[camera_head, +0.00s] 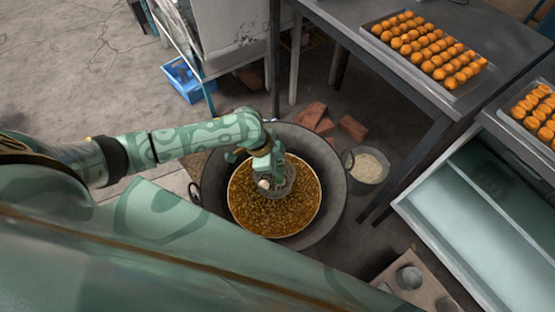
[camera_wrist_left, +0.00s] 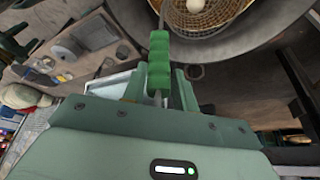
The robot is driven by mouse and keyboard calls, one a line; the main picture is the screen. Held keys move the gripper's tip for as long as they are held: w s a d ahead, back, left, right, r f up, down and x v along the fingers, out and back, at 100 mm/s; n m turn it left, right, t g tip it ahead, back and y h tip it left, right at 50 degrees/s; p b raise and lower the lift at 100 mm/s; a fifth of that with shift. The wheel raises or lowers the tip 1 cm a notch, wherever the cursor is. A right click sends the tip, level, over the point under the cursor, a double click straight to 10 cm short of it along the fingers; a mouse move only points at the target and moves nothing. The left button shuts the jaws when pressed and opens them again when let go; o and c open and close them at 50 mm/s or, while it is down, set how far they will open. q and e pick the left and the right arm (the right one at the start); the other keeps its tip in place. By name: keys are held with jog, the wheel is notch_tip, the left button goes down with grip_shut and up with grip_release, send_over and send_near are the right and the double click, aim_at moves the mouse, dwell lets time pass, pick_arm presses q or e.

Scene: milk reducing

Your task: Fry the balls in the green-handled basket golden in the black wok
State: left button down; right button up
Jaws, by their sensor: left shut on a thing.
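The black wok (camera_head: 334,190) stands on the ground at the middle of the head view, with bubbling golden oil (camera_head: 277,222) in it. My left gripper (camera_head: 268,166) is above the oil, pointing down. It is shut on the green handle (camera_wrist_left: 160,62) of the wire basket, which shows clearly in the left wrist view. The basket (camera_head: 285,184) is in or just over the oil; I cannot tell how deep. It also shows at the top of the wrist view (camera_wrist_left: 222,14). One pale ball (camera_head: 264,184) is visible in it; others may be hidden. My right gripper is not in view.
Trays of orange-brown balls (camera_head: 430,48) (camera_head: 535,112) sit on dark tables at the right. A pot of pale grains (camera_head: 367,167) stands right of the wok. Bricks (camera_head: 312,115) lie behind it, and a blue crate (camera_head: 184,80) is at back left.

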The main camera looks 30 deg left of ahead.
pick_arm(q)
notch_tip(320, 180, down, 5)
jog(key=b, duration=0.5)
jog(key=shift+f, duration=0.2)
notch_tip(320, 180, down, 17)
jog(key=b, duration=1.1)
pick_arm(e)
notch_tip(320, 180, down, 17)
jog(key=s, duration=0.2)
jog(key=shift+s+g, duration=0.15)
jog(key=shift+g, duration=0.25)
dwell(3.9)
